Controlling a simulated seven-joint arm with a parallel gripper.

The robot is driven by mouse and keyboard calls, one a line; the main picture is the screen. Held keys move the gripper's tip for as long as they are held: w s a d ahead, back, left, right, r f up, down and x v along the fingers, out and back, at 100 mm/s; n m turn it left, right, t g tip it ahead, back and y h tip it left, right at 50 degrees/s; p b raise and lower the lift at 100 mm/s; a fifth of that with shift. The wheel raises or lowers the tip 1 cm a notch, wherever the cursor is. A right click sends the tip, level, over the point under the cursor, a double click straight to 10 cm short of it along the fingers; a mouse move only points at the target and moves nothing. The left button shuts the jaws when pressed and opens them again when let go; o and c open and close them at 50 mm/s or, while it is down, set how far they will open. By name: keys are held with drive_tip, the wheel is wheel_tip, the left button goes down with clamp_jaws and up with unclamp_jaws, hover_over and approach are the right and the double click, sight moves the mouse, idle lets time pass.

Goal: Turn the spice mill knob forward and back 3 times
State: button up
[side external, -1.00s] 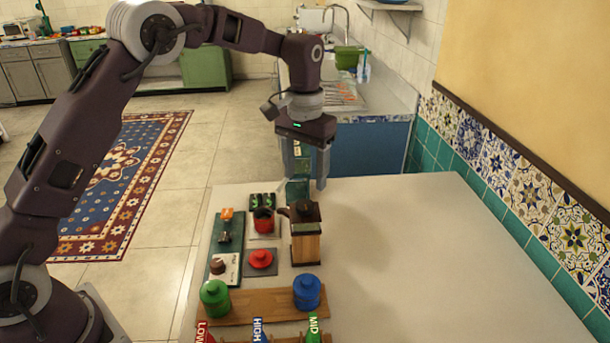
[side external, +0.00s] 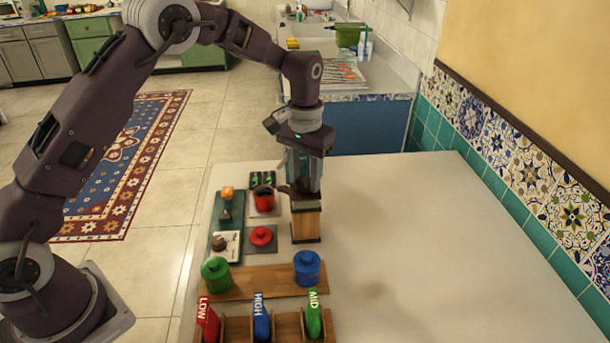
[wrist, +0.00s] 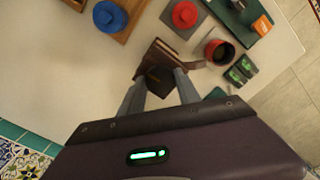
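The spice mill (side external: 306,225) is a light wooden box with a dark top and a dark base, standing upright on the table. A dark arm sticks out from its top toward the left. In the wrist view the mill (wrist: 168,49) shows between and beyond my fingertips, with its dark knob (wrist: 158,77) between them. My gripper (side external: 305,190) points down over the mill, with its fingers low around the top. In the wrist view, my gripper (wrist: 160,80) has one finger on each side of the knob. I cannot tell whether they touch it.
A red mug (side external: 264,199) stands just left of the mill, and a red lidded piece (side external: 261,236) sits nearby. A green jar (side external: 215,271) and a blue jar (side external: 307,267) stand on a wooden board in front. The table to the right is clear.

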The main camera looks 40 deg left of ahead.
clamp_jaws()
drive_tip(key=shift+n, duration=0.3)
drive_tip(key=n, duration=0.3)
drive_tip(key=shift+n, duration=0.4)
drive_tip(key=n, duration=0.3)
drive_tip(key=shift+n, duration=0.3)
drive_tip(key=n, duration=0.4)
drive_tip(key=shift+n, duration=2.2)
